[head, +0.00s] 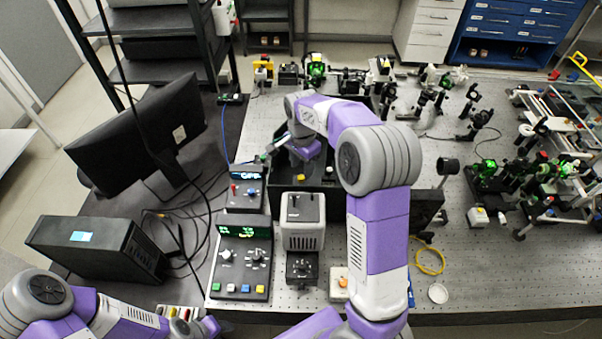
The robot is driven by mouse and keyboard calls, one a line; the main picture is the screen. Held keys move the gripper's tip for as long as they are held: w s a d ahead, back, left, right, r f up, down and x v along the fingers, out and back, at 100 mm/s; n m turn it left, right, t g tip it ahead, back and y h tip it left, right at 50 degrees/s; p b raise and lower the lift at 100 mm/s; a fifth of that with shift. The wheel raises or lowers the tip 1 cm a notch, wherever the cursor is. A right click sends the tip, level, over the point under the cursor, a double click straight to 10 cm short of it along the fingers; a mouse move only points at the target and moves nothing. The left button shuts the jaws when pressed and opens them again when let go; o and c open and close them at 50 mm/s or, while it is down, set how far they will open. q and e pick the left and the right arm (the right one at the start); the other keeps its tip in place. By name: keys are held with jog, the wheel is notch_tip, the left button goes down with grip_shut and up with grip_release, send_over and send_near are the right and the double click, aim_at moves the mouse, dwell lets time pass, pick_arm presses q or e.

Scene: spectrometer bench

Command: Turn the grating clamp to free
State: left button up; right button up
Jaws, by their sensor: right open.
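An open dark box (262,196) stands behind the grey lamp-like unit, near the middle of the bench. My right arm reaches over the bench and bends down at the box. The grating clamp cannot be picked out; my wrist and forearm cover much of the box's inside.
A grey unit (303,222) and control boxes with green displays (241,262) stand in front of the box. A monitor (140,130) and a black computer case (95,247) are at left. Optics mounts (478,118) crowd the right and back. Bare bench lies at front right.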

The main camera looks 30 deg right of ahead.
aim_at(302, 176)
notch_tip(302, 176, down, 4)
jog(key=shift+w+f, duration=0.1)
grip_shut()
dwell(0.4)
